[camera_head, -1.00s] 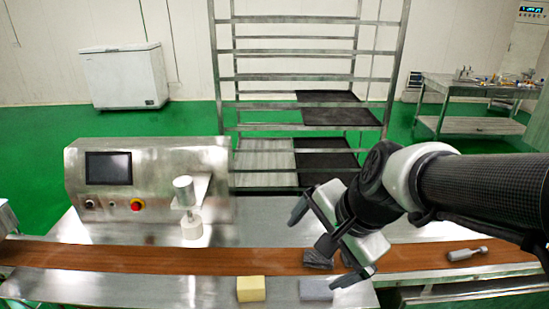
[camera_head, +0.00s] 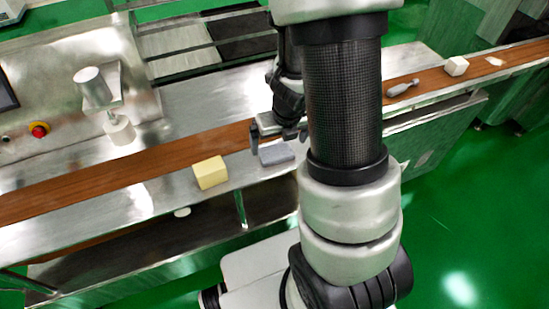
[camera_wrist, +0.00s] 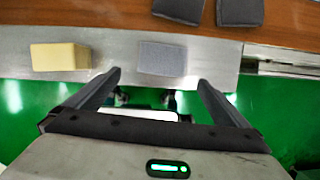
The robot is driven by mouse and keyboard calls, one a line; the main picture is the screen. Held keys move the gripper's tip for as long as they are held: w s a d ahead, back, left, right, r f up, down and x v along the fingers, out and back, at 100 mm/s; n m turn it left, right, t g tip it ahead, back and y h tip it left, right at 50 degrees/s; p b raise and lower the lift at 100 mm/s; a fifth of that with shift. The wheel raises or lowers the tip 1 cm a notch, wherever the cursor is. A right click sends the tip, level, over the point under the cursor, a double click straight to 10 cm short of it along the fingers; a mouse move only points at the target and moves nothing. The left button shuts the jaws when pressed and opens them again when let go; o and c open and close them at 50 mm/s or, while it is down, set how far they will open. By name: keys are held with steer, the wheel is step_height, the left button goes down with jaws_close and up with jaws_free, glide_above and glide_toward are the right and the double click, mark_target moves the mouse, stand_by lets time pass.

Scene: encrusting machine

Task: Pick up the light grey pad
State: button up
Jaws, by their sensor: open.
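The light grey pad (camera_head: 277,153) lies flat on the metal ledge at the near side of the brown conveyor belt. In the wrist view the pad (camera_wrist: 162,58) sits just beyond the fingertips, centred roughly between them. My gripper (camera_wrist: 159,79) is open and empty, with its two fingers spread wider than the pad. In the head view my gripper (camera_head: 279,132) is beside the pad, partly hidden by my arm. I cannot tell its exact height above the ledge.
A yellow block (camera_head: 210,172) stands on the same ledge, left of the pad. Two dark grey pads (camera_wrist: 180,9) (camera_wrist: 240,12) lie on the brown belt (camera_head: 80,182). A grey tool-like object (camera_head: 402,88) and a white block (camera_head: 456,66) are farther right on the belt.

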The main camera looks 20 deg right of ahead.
mark_target(276, 151)
steer(key=b+x, duration=0.1)
steer(key=x, duration=0.2)
steer(key=shift+w+f+b, duration=0.15)
steer(key=shift+f+b, duration=0.15)
steer(key=shift+f, duration=0.05)
steer(key=shift+w+d+f+b, duration=0.1)
steer(key=shift+w+f+b, duration=0.4)
steer(key=shift+f, duration=0.3)
steer(key=shift+w+d+f+b, duration=0.15)
steer(key=shift+w+f+b, duration=0.3)
steer(key=shift+f, duration=0.35)
steer(key=shift+w+d+f+b, duration=0.1)
steer(key=shift+w+f+b, duration=0.35)
steer(key=shift+f, duration=0.3)
steer(key=shift+s, duration=0.1)
steer(key=c, duration=1)
